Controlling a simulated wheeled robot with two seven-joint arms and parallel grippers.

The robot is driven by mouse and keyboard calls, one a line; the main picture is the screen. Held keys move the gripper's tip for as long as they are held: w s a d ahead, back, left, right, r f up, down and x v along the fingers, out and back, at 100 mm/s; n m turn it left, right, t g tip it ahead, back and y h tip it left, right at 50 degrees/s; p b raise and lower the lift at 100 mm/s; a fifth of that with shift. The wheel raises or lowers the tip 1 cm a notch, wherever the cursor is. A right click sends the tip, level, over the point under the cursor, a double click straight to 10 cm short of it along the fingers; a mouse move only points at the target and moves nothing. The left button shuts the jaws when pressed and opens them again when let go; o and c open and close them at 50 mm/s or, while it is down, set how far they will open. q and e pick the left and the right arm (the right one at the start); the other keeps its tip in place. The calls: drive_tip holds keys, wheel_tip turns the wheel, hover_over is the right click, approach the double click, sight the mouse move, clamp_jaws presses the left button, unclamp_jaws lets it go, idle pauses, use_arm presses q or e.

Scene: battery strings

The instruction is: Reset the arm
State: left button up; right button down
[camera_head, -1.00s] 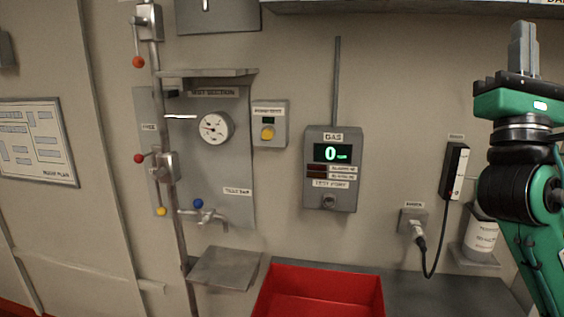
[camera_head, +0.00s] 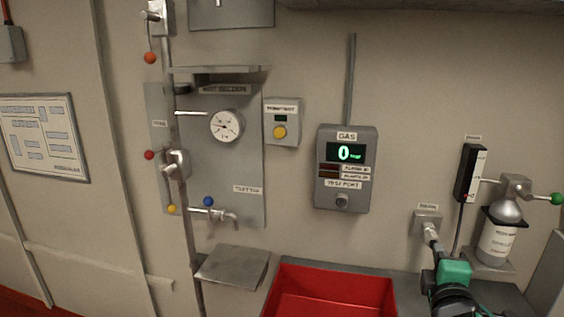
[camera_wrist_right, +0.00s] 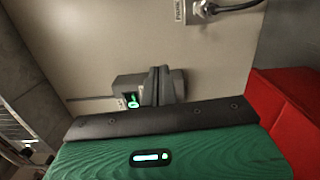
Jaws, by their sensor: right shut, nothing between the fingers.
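My right gripper (camera_head: 437,252) is low at the right in the head view, with its green body over the grey counter. In that view its fingertips are small and hard to separate from the plug behind them. In the right wrist view the grey fingers (camera_wrist_right: 157,86) are together with nothing between them. They stand in front of the gas meter (camera_wrist_right: 130,90), apart from it as far as I can tell. The gas meter (camera_head: 345,168) reads 0 in the head view. My left gripper is not in view.
A red tray (camera_head: 283,290) lies left of my right arm; its wall (camera_wrist_right: 290,90) shows in the wrist view. A socket (camera_head: 425,217) with a plug and a bottle (camera_head: 497,240) with a green-knobbed valve are near the arm. A pipe panel (camera_head: 245,165) is further left.

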drive_tip(key=s+a+f+m+g+y, duration=0.2)
drive_tip(key=s+f+m+g, duration=0.3)
drive_tip(key=f, duration=0.7)
drive_tip(key=s+a+f+m+g+y, duration=0.1)
drive_tip(key=s+a+f+m+g, duration=0.15)
drive_tip(key=s+f, duration=0.65)
drive_tip(key=s+a+f+m+g+y, duration=0.35)
drive_tip(key=s+f+m+g, duration=0.3)
drive_tip(key=s+f, duration=0.75)
wheel_tip(320, 180, down, 29)
drive_tip(key=s+n+g, duration=0.1)
drive_tip(key=s+d+f+g+h, duration=0.1)
drive_tip(key=s+d+f, duration=0.1)
drive_tip(key=s+f, duration=1.7)
drive_tip(key=shift+s+d+f, duration=0.3)
drive_tip(key=shift+d+f, duration=0.1)
drive_tip(key=shift+f, duration=0.4)
drive_tip(key=shift+s, duration=0.1)
